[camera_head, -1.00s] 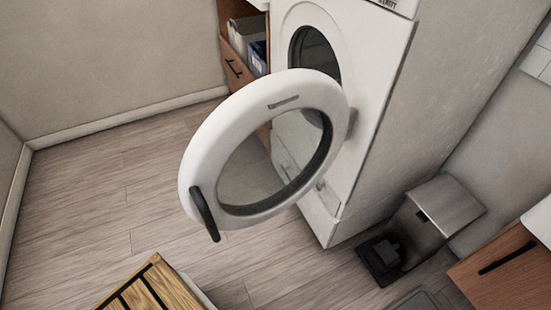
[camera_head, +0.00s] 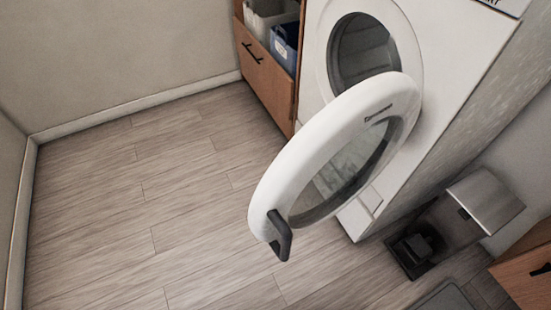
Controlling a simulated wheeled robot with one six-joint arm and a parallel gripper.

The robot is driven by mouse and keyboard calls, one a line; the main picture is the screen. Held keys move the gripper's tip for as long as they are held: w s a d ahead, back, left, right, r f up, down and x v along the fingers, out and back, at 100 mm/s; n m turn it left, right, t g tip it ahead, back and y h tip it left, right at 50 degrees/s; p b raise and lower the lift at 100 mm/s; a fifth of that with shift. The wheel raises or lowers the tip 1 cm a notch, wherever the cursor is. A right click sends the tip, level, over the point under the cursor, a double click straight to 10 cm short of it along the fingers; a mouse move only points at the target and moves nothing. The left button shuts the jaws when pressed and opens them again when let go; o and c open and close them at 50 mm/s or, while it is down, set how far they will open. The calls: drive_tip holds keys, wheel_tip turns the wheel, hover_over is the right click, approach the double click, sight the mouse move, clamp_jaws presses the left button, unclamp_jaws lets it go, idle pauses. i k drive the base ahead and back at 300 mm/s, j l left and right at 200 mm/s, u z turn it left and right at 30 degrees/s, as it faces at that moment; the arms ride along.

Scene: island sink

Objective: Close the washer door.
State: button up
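The white washer (camera_head: 463,75) stands at the upper right, its round drum opening (camera_head: 362,50) uncovered. Its round white door (camera_head: 285,180) with a glass middle stands wide open, swung out toward me from the hinge on the right of the opening. A dark handle (camera_head: 281,236) sits on the door's free edge at the lower left. My gripper is not in view, and nothing touches the door.
A wooden cabinet (camera_head: 264,69) with bins stands left of the washer. A metal pedal bin (camera_head: 487,200) is at the right, beside a wooden drawer front (camera_head: 526,275). A grey mat (camera_head: 446,298) lies at the bottom right. The wood floor (camera_head: 140,200) on the left is clear.

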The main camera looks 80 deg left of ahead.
sight(397, 95)
drive_tip(key=u, duration=1.8)
drive_tip(key=k+u, duration=0.1)
drive_tip(key=k+l+z, duration=0.1)
drive_tip(key=k, duration=0.35)
drive_tip(key=k+l+z, duration=0.1)
drive_tip(key=k, duration=0.35)
drive_tip(key=l, duration=0.1)
